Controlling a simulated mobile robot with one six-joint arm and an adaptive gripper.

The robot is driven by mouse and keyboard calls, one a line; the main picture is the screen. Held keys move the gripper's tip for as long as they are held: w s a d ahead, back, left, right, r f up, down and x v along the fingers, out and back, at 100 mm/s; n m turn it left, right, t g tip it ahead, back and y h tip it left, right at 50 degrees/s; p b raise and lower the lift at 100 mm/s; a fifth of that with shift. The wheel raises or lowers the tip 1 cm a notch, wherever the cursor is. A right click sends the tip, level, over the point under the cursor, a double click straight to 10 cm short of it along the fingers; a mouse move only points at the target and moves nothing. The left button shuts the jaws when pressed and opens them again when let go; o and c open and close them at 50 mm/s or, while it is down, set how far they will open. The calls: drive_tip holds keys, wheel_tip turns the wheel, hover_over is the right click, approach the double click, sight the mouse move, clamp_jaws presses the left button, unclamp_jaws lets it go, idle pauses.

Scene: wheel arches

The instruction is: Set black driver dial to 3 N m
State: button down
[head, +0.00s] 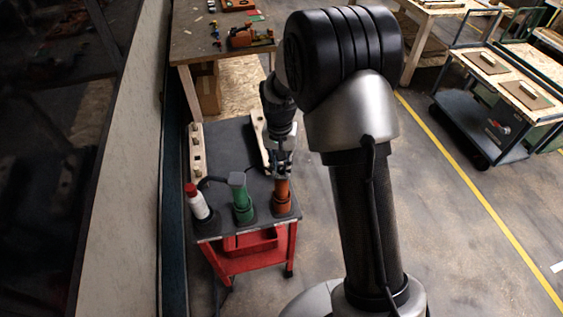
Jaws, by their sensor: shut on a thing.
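Three upright tools stand in dark round holders along the near edge of a small cart. The orange driver (282,194) is on the right, the green driver (241,200) is in the middle, and a white bottle-like thing with a red cap (198,205) is on the left. My gripper (281,174) points down and is shut on the top of the orange driver, which stands upright. I cannot make out a black driver. Any dial and its markings are hidden or too small to read.
The cart (225,143) has a dark top and a red lower tray (248,246). A pale wooden piece (259,135) and a pale strip (197,150) lie on it. A wall stands close on the left. A workbench (200,40) is behind. Floor right of the cart is open.

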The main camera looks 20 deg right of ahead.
sight(281, 167)
drive_tip(key=shift+m, duration=1.7)
drive_tip(key=c, duration=1.4)
unclamp_jaws()
wheel_tip(281, 167, up, 12)
drive_tip(key=shift+w, duration=0.15)
drive_tip(key=shift+a, duration=0.1)
